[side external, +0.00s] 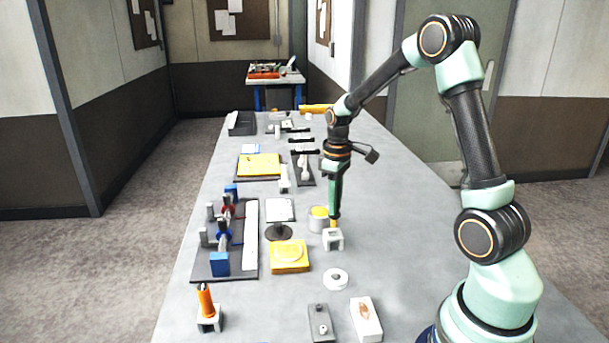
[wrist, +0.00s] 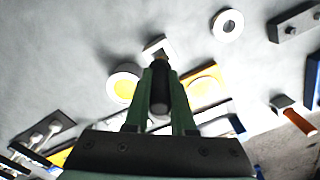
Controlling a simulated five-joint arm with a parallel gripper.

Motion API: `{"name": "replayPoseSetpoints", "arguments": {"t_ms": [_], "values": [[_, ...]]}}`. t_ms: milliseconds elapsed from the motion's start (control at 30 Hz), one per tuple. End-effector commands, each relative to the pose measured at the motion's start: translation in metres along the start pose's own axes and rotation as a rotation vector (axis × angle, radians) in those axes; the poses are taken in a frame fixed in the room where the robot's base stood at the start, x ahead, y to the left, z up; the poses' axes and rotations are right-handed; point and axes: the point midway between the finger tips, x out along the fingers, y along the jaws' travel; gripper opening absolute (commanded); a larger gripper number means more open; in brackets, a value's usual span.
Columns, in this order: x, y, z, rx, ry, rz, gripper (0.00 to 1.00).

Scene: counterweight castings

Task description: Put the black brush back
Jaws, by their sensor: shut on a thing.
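My gripper (side external: 335,212) points straight down over the right middle of the grey bench. In the wrist view its green fingers (wrist: 160,88) are shut on the black brush (wrist: 160,98), whose dark handle shows between them. The brush's far end points at a small white square holder (wrist: 152,45), which also stands right below my gripper in the side view (side external: 333,241). I cannot tell whether the brush end is inside the holder or just above it.
A white pot with yellow contents (side external: 316,224) stands close left of the holder. A white ring (side external: 336,279) lies in front. A yellow block (side external: 290,257) is to the left. An orange-handled brush (side external: 206,300) stands in another white holder (side external: 209,322).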

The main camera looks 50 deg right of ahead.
Motion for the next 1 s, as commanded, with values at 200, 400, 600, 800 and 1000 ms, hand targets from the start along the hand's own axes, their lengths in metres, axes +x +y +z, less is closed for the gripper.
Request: {"name": "replayPoseSetpoints", "arguments": {"t_ms": [200, 400, 600, 800, 1000], "values": [[0.018, 0.000, 0.001, 0.000, -0.003, -0.002, 0.00], [0.046, 0.000, 0.000, 0.000, -0.002, -0.002, 0.00], [0.052, 0.000, 0.000, 0.000, 0.001, 0.000, 0.00], [0.053, 0.000, 0.000, 0.000, 0.000, 0.000, 0.00], [0.057, 0.000, 0.000, 0.000, 0.000, 0.000, 0.35]]}}
